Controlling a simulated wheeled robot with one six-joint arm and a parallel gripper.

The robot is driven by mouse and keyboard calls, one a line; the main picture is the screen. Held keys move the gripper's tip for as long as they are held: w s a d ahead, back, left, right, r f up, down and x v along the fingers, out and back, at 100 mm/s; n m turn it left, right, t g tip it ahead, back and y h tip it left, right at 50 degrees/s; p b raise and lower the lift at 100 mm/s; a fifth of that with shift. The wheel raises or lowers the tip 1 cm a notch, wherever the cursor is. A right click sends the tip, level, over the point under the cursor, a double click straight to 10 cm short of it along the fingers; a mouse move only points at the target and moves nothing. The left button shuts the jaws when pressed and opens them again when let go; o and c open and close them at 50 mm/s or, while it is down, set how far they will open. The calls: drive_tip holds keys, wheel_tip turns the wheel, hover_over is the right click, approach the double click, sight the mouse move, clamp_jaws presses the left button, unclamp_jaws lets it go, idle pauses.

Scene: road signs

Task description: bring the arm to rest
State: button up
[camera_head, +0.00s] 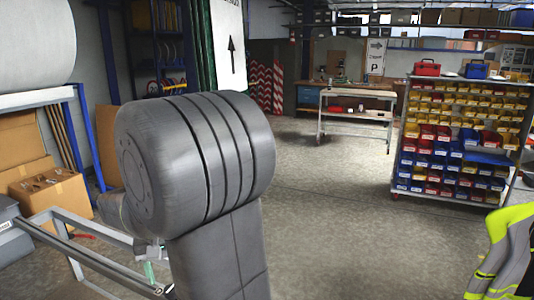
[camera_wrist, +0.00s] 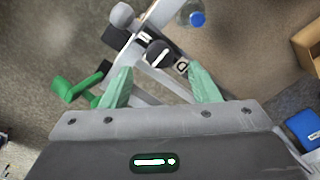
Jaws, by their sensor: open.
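My gripper (camera_wrist: 158,68) is open in the wrist view, its two pale green fingers spread apart. A dark rounded object (camera_wrist: 157,53) and light metal bars lie in view beyond the fingertips; I see no contact with them, and nothing is clearly held. In the head view my bent grey arm fills the left middle and hides much of what is behind it. A small pale green piece shows low beside the arm; I cannot tell if it is a finger.
A metal frame (camera_head: 85,262) stands at lower left in the head view, near a cardboard box (camera_head: 50,197). A rack of coloured bins (camera_head: 398,165) stands at right, and a workbench (camera_head: 357,94) at the back. The middle floor is clear. A green object (camera_wrist: 75,91) lies left in the wrist view.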

wheel_tip(320, 180, down, 5)
drive_tip(key=shift+f, duration=0.1)
drive_tip(key=shift+a+n, duration=0.1)
drive_tip(key=shift+n, duration=0.3)
drive_tip(key=n, duration=0.4)
drive_tip(key=shift+b, duration=0.3)
drive_tip(key=n, duration=0.4)
drive_tip(key=shift+n+b, duration=0.3)
drive_tip(key=shift+b, duration=0.05)
drive_tip(key=n+b, duration=0.1)
drive_tip(key=n, duration=0.3)
drive_tip(key=shift+n, duration=0.3)
drive_tip(key=shift+n+b, duration=0.4)
drive_tip(key=shift+n, duration=1.6)
drive_tip(key=shift+d, duration=0.2)
